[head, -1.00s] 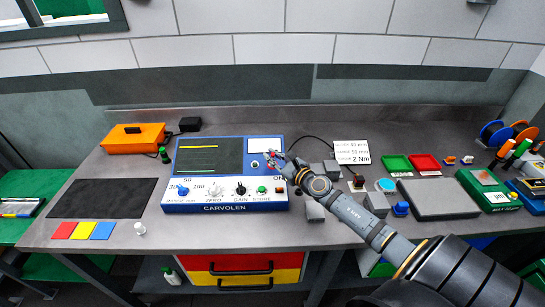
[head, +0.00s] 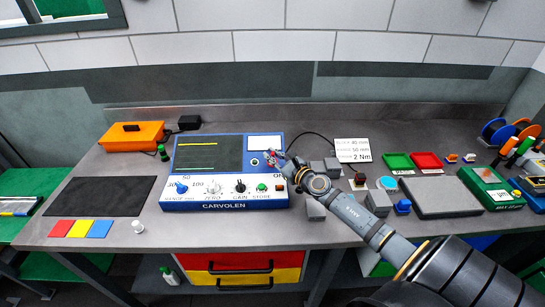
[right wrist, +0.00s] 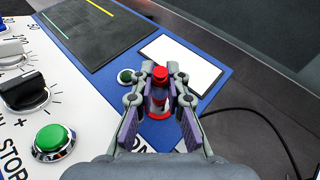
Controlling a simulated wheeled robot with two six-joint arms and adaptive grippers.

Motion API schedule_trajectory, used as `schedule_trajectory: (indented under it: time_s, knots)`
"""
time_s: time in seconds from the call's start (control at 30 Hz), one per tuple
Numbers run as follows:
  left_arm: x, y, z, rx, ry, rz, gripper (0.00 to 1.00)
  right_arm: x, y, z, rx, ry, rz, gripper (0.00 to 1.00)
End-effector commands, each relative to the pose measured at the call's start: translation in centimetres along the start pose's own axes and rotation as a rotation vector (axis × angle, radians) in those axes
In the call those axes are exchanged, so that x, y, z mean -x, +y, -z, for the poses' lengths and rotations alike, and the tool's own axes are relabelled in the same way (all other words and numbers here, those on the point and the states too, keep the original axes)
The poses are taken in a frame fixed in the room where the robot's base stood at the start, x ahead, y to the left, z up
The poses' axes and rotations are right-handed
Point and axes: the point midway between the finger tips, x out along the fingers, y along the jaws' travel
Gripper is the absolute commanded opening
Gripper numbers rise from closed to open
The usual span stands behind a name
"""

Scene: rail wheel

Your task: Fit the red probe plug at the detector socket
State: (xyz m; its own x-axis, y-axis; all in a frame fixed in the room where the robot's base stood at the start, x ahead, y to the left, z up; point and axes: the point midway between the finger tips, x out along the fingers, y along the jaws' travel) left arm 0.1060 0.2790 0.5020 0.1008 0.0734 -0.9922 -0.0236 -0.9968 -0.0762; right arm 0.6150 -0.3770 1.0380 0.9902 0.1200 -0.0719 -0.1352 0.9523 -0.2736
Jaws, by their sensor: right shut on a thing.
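The blue and white detector (head: 224,205) stands on the bench with its dark screen and knobs facing me. My right gripper (head: 271,158) is over its upper right part, beside the white panel (head: 265,143). In the right wrist view the gripper (right wrist: 159,92) is shut on the red probe plug (right wrist: 160,74). A red ring (right wrist: 156,115), which looks like a socket rim, shows between the fingers below the plug. Whether the plug is inside it I cannot tell. A green-rimmed socket (right wrist: 125,76) is left of the fingers. My left gripper is not in view.
A black cable (right wrist: 262,118) runs beside the detector. Grey blocks (head: 317,209) stand close to its right side, under my arm. An orange case (head: 132,137) and a dark mat (head: 101,196) lie left. Green (head: 397,161) and red trays (head: 427,161) are at the right.

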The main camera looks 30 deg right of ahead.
Motion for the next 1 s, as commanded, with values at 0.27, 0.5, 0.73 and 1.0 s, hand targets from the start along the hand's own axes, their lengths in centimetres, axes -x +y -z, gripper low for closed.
schedule_trajectory:
  time_s: [0.27,0.5,0.73,1.0]
  knots:
    - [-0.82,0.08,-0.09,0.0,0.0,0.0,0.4,-0.26,0.05,0.8,0.0,0.001,0.0,0.0]
    - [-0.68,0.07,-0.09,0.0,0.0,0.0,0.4,-0.22,0.04,0.73,-0.001,0.002,-0.001,0.24]
    - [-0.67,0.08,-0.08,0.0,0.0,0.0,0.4,-0.24,0.03,0.65,0.0,0.001,-0.001,0.4]
    - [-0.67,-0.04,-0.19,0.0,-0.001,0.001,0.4,-0.24,0.02,0.62,0.0,0.0,-0.001,0.4]
